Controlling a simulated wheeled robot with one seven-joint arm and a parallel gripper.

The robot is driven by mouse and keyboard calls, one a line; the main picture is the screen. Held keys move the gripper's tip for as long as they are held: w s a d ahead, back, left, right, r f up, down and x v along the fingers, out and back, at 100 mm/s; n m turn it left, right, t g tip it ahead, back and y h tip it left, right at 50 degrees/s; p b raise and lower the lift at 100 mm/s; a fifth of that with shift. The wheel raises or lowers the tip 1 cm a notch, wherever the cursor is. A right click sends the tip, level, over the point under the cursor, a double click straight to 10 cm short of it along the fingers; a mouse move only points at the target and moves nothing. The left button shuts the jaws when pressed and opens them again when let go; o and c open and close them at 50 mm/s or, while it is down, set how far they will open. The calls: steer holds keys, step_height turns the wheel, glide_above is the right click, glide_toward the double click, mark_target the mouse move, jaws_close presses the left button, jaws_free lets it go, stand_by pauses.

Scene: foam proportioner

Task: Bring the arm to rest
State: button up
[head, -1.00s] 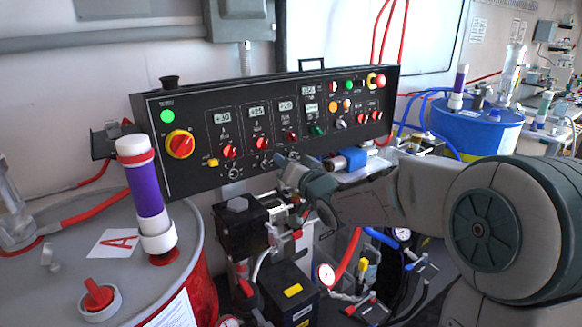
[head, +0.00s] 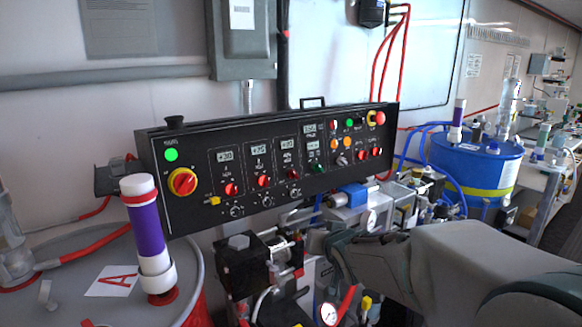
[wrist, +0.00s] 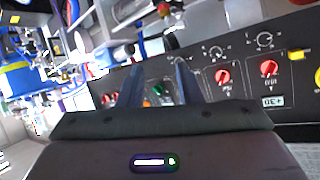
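My arm (head: 440,265) reaches in from the lower right of the head view, bent low in front of the machinery. Beyond the fingers is the black control panel (wrist: 235,105), seen tilted, with red knobs and a green one. The same control panel (head: 205,150) stands upright in the head view, above and behind my arm, with a green light and a red-yellow rotary switch (head: 182,182).
A drum marked A (head: 60,250) with a purple-and-white cylinder (head: 148,235) stands at the left. A black pump block (head: 245,265), hoses and gauges crowd the space below the panel. A blue drum (head: 480,160) stands at the right rear.

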steer(key=s+d+f+g, duration=0.2)
steer(key=s+g, duration=0.1)
steer(key=s, duration=0.5)
steer(key=s+d+f+g+h+p, duration=0.1)
steer(key=s+d+g, duration=0.2)
steer(key=s, duration=0.6)
steer(key=s+d+f+g+h, duration=0.1)
steer(key=s+d+f+g, duration=0.1)
steer(key=s, duration=0.7)
steer(key=shift+s+d+f+g+p, duration=0.2)
steer(key=shift+d+f+g+p, duration=0.15)
steer(key=shift+g, duration=0.55)
